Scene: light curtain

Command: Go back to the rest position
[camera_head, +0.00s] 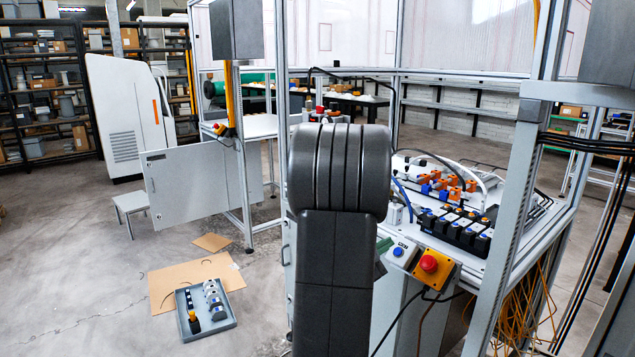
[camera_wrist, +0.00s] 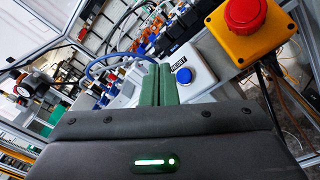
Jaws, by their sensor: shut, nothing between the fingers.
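My gripper (camera_wrist: 156,86) shows in the wrist view as two green fingers pressed together, shut and empty. The fingers are beside a white box with a blue button (camera_wrist: 183,75), labelled RESET; I cannot tell whether they touch it. In the head view the blue button (camera_head: 398,251) sits at the front edge of the cell's table. My dark arm fills the middle of the head view and hides most of my gripper; a bit of green shows just right of the arm.
A red emergency stop on a yellow box (camera_head: 432,266) is right of the button, also in the wrist view (camera_wrist: 245,22). Aluminium posts (camera_head: 519,150) frame the cell. A grey tray with parts (camera_head: 227,322) lies on cardboard on the floor. The left floor is mostly clear.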

